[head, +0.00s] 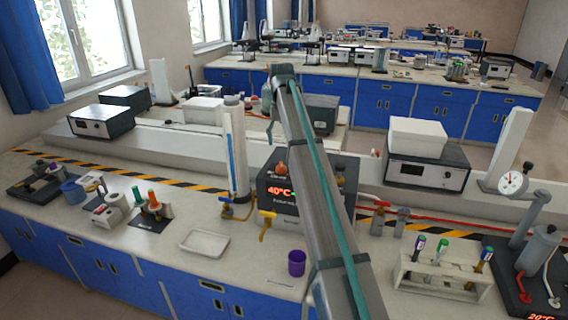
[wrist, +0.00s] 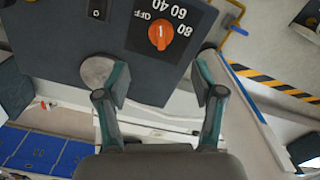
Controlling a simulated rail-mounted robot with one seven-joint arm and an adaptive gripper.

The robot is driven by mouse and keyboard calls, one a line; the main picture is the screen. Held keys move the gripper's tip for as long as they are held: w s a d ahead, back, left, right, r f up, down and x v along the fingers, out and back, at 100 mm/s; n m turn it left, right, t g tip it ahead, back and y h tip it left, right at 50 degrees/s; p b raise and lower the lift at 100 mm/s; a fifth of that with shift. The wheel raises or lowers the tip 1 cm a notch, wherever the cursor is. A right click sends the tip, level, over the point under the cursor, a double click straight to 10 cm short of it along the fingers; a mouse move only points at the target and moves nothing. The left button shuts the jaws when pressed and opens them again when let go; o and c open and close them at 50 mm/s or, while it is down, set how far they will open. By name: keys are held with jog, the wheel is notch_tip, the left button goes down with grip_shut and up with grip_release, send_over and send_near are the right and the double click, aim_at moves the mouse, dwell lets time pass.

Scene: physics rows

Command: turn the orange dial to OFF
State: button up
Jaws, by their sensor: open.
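The orange dial (wrist: 162,36) sits on a dark panel in the wrist view, with the marks OFF, 40, 60 and 80 around it, seen rotated. A pale line shows on the dial, but which mark it points to is hard to tell. My gripper (wrist: 161,82) is open and empty, its two fingers spread. In this view the dial appears just beyond the fingertips, between them, apart from both. In the head view, an orange knob (head: 281,168) shows on the dark box (head: 284,206) with a red 40°C display. My arm covers part of this box, and my gripper is hidden there.
A grey round disc (wrist: 98,71) lies on the panel close to the left finger. A black switch (wrist: 97,10) is farther left. In the head view, a yellow-handled valve (head: 266,224), a purple cup (head: 296,263) and a white tray (head: 205,242) stand before the box.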

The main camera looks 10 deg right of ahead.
aim_at(281, 163)
notch_tip(281, 163, down, 11)
jog(key=p, duration=0.2)
jog(key=shift+a+r+p, duration=0.1)
jog(key=shift+r+p, duration=0.1)
jog(key=shift+p, duration=0.2)
jog(key=c, duration=1.2)
jog(key=shift+o, duration=0.2)
jog(key=shift+n, duration=0.3)
jog(key=n, duration=0.4)
jog(key=shift+n, duration=2.1)
